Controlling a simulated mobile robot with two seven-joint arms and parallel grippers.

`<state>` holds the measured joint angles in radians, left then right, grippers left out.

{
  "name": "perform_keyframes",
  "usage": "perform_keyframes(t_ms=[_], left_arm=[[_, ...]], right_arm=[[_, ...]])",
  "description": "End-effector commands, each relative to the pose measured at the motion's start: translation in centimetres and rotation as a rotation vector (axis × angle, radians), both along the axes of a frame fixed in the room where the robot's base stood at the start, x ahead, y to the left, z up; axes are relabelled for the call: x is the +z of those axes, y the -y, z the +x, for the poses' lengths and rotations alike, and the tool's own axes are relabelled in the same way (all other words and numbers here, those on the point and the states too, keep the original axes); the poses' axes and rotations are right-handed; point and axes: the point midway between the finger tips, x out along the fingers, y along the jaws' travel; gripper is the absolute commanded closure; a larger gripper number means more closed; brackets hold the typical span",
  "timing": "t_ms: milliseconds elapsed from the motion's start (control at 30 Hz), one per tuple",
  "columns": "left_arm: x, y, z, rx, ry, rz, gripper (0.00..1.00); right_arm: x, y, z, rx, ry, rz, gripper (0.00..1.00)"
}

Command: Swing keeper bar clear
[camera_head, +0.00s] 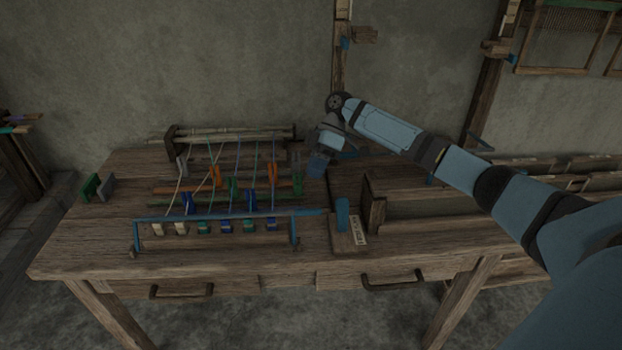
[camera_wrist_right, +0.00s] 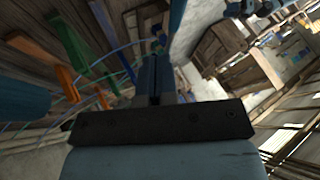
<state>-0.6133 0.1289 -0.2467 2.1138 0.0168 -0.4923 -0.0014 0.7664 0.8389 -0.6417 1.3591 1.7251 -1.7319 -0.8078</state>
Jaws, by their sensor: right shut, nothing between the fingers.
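A long blue bar (camera_head: 230,215), which I take to be the keeper bar, lies across the front of the small loom on the table. It has a blue upright at each end, and its right end sticks out past the right upright. My right gripper (camera_head: 318,168) is behind and above that right end, near the loom's back right corner, apart from the bar. Its fingers (camera_wrist_right: 158,78) are shut together with nothing between them. I cannot pick out the bar for certain in the right wrist view. My left gripper is not in view.
Coloured threads run over orange (camera_head: 215,177), green and blue pegs, with several small weights (camera_head: 204,227) below the bar. A wooden block with a blue peg (camera_head: 342,214) and label stands right of the bar. A wooden box (camera_head: 374,203) is beside it. The table's front edge is clear.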

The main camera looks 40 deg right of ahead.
Motion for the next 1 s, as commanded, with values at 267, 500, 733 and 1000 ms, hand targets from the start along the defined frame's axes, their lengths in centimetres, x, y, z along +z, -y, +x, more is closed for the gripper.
perform_keyframes(t_ms=[267,500,733,1000], left_arm=[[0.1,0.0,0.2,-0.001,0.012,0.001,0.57],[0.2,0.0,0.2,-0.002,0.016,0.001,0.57],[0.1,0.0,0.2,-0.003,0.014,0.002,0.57],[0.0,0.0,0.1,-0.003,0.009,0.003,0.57]], right_arm=[[-4.0,-3.2,-1.2,0.003,-0.001,0.000,1.00],[-6.1,-4.8,-1.7,0.000,0.000,0.000,1.00],[-6.4,-5.1,-1.8,0.000,0.001,0.000,1.00],[-6.3,-5.1,-1.8,0.000,0.004,-0.002,1.00]])
